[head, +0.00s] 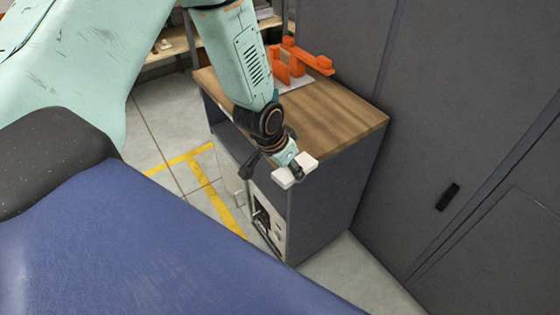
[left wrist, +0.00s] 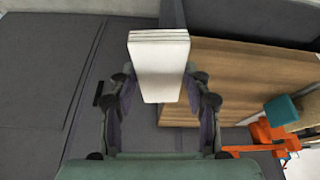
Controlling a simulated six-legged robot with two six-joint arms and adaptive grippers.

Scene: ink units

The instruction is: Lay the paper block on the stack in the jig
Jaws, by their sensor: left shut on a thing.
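The paper block (head: 304,164) is white and held by my left gripper (head: 291,169) beside the near edge of the wooden top. In the left wrist view the block (left wrist: 158,72) sits between the two fingers of my left gripper (left wrist: 160,98), which are shut on its sides. The orange jig (head: 310,58) stands at the back of the wooden top, apart from the block and partly hidden by my arm. The jig (left wrist: 266,136) also shows at the lower right in the left wrist view. The stack cannot be made out clearly. My right gripper is out of view.
The wooden top (head: 338,112) of the grey cabinet (head: 330,190) is clear between its near edge and the jig. Tall dark grey panels (head: 450,120) stand close on the right. Yellow tape (head: 232,208) marks the floor at left.

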